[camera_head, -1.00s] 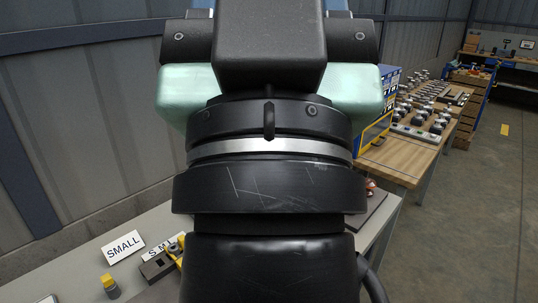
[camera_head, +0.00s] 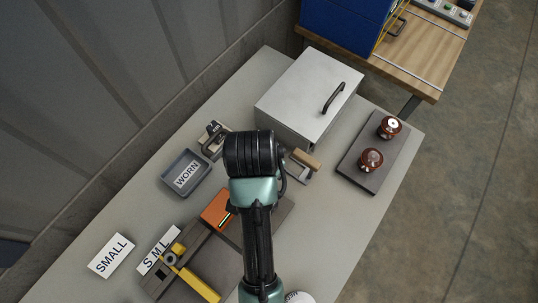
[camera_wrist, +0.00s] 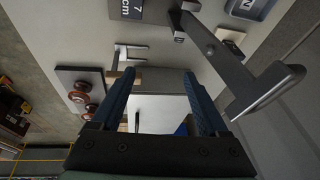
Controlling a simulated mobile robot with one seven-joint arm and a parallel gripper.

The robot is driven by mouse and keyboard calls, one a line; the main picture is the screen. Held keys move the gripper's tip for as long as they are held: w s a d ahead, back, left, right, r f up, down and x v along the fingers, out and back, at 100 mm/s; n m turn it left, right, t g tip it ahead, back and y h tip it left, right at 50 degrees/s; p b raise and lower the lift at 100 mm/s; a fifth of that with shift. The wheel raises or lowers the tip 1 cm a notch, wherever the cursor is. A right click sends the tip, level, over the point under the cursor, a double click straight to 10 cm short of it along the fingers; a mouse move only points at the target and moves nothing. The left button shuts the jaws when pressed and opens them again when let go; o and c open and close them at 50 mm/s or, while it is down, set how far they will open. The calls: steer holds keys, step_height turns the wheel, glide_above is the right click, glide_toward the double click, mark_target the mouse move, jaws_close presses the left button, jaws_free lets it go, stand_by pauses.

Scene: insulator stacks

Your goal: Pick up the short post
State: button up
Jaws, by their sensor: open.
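Two brown post insulators stand on a dark plate (camera_head: 358,178) at the right of the bench in the head view. One has a pale top (camera_head: 389,127); the nearer one (camera_head: 371,160) has a small bright cap. From above I cannot tell which is shorter. Brown insulators (camera_wrist: 79,96) also show at the left in the wrist view, left of my fingers. My gripper (camera_wrist: 159,75) is open, with nothing between its fingers but bench and box in the background. In the head view its fingers are hidden beneath my wrist, apart from the insulators.
A light grey box (camera_head: 305,90) with a black handle stands behind my wrist, left of the plate. A WORN tray (camera_head: 170,178), a SMALL card (camera_head: 111,256), a metal gauge (camera_head: 212,138) and an orange-and-yellow tool station (camera_head: 217,210) lie leftward. The bench's front right is bare.

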steer(key=s+f+g, duration=0.1)
steer(key=s+f, duration=0.1)
steer(key=f, duration=0.1)
steer(key=s+f+g, duration=0.1)
steer(key=f, duration=0.2)
steer(key=s+f+p, duration=0.1)
steer(key=s+f, duration=0.1)
steer(key=f, duration=0.1)
steer(key=shift+s+d+f+m+g, duration=0.35)
steer(key=shift+f+m+g, duration=0.05)
steer(key=shift+w+d+f+p, duration=0.1)
steer(key=shift+w+f+p, duration=0.1)
steer(key=shift+f, duration=0.8)
steer(key=shift+w+d+f+p, duration=0.1)
steer(key=shift+w+f+p, duration=0.05)
steer(key=shift+f, duration=0.8)
steer(key=shift+w+f+p, duration=0.15)
steer(key=shift+f+p, duration=0.05)
steer(key=shift+f, duration=0.8)
jaws_close()
